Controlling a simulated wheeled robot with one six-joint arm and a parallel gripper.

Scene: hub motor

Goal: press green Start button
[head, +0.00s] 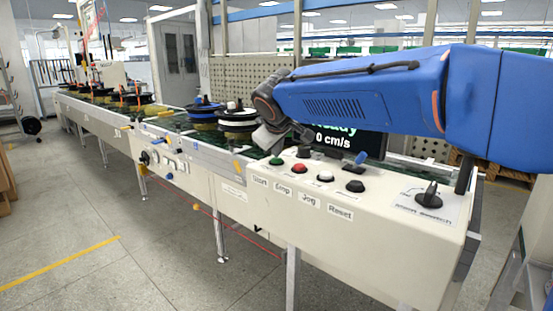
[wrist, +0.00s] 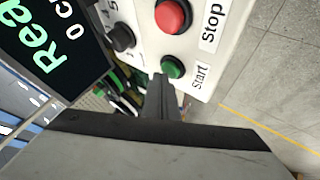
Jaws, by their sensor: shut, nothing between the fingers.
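The green Start button (head: 276,161) is at the left end of the cream control panel (head: 390,235), above its Start label. It also shows in the wrist view (wrist: 173,67), where it stands out from the panel. My gripper (head: 268,142) is over the panel's left end, just above and behind the green button in the head view. In the wrist view my shut, empty gripper (wrist: 162,80) has its fingertips close to the lower left edge of the green button. I cannot tell whether they touch it.
The red Stop button (head: 298,168) is beside the green one, then a white Jog button (head: 325,176) and a Reset button (head: 355,186). A black knob (head: 304,152) is close behind. A "Ready, 0 cm/s" display (head: 345,142) stands behind the panel, partly hidden by my arm.

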